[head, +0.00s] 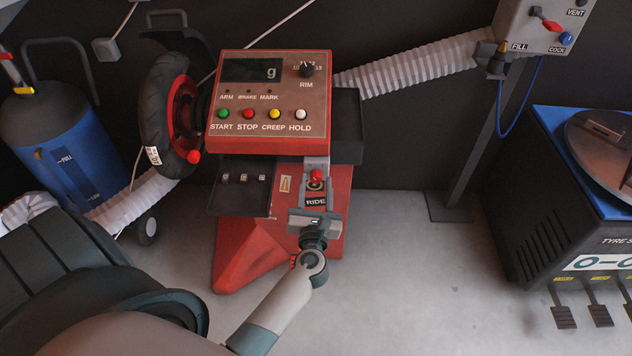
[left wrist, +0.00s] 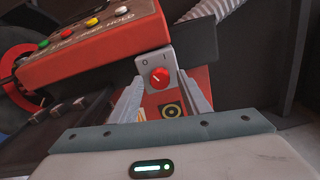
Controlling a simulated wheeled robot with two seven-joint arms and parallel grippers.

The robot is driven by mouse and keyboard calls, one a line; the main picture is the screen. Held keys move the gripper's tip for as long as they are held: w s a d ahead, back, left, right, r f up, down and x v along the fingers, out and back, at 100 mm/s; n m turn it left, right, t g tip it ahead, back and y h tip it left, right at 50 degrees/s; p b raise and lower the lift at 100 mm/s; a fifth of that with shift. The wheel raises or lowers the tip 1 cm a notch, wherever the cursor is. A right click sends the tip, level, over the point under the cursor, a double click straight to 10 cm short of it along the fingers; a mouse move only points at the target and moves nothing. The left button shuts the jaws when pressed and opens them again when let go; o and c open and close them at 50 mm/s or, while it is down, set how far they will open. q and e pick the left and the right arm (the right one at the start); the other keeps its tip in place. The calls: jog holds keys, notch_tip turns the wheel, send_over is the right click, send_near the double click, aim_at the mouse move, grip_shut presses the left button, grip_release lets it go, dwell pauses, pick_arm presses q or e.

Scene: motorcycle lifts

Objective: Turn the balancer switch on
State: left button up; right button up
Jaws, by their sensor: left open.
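The balancer (head: 268,95) is a red machine with a display, a RIM dial and several coloured buttons. Its switch (head: 316,175) is a red rotary knob on a grey plate at the lower right of the panel. In the left wrist view the knob (left wrist: 160,77) sits between a 0 on the left and an I on the right; its pale mark seems to point up-left, toward the 0. My left gripper (head: 316,192) is open in front of the switch, one finger low on each side of the knob. Contact cannot be told. My right gripper is not in view.
A dark tray (head: 347,125) juts out right of the panel. A wheel (head: 170,115) is mounted on the left, near a blue tank (head: 70,150). A blue tyre machine (head: 575,200) stands at the right. The floor between is clear.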

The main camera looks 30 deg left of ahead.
pick_arm(q)
jog(key=shift+w+a, duration=0.3)
jog(key=shift+w, duration=0.15)
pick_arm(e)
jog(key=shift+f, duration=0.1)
pick_arm(q)
jog(key=c, duration=1)
jog(key=shift+c, duration=0.2)
